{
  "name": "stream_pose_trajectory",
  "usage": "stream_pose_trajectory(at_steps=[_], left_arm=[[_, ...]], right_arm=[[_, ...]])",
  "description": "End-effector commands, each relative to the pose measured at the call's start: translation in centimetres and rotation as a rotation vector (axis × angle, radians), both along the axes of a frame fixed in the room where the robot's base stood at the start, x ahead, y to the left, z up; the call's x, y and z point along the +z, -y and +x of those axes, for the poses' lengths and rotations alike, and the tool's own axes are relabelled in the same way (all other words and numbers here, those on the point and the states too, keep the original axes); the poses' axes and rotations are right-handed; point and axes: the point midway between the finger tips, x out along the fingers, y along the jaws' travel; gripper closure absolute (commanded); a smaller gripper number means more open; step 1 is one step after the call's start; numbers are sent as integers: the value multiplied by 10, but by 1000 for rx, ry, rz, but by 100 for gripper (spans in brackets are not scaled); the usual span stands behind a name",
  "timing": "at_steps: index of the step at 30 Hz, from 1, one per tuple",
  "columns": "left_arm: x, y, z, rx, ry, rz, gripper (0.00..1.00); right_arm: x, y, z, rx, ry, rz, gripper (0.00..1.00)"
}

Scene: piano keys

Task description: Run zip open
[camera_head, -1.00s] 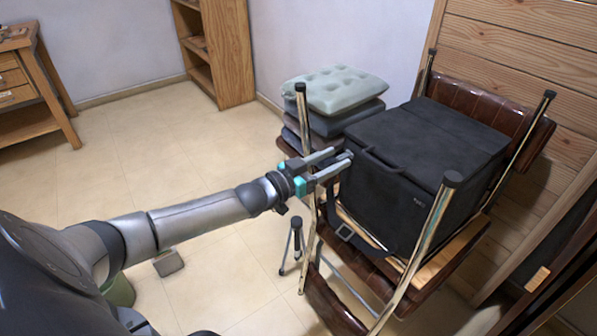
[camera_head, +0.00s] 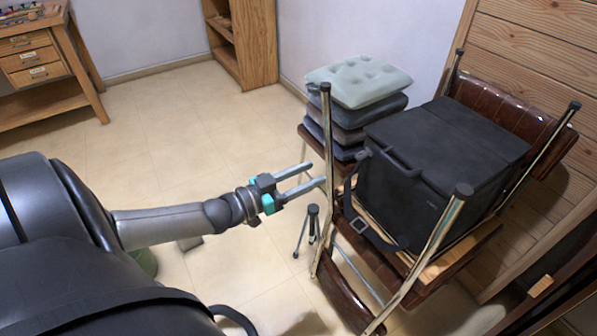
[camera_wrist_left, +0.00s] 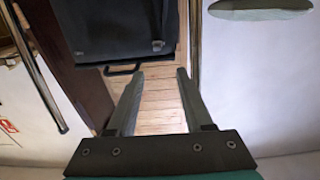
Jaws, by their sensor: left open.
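A black boxy bag (camera_head: 435,150) sits on the chair (camera_head: 520,110), with a dark handle (camera_head: 394,163) along its near left upper edge and a strap (camera_head: 362,228) hanging from its side. A small tab shows at its left corner; I cannot make out the zip clearly. My left gripper (camera_head: 316,174) is open and empty, to the left of the bag and apart from it. In the left wrist view, the bag (camera_wrist_left: 112,28) and its handle (camera_wrist_left: 124,69) are beyond the open fingers (camera_wrist_left: 160,74). My right gripper is out of view.
Chair posts (camera_head: 328,150) with black caps rise around the bag; one stands between my gripper and the bag. Stacked cushions (camera_head: 358,85) sit behind it. A small tripod (camera_head: 312,225) stands on the floor below.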

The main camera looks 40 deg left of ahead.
Motion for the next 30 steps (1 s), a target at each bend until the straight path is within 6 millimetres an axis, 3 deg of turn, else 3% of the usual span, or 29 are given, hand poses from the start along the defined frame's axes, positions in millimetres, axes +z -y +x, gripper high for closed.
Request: stream_pose_trajectory(at_steps=[9,27,30], left_arm=[[0,-7,-19,1,0,0,49],[0,-8,-20,1,-1,0,49],[-9,-11,-21,17,-19,12,49]], right_arm=[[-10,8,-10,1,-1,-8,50],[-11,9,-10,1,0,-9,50],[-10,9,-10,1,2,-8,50]])
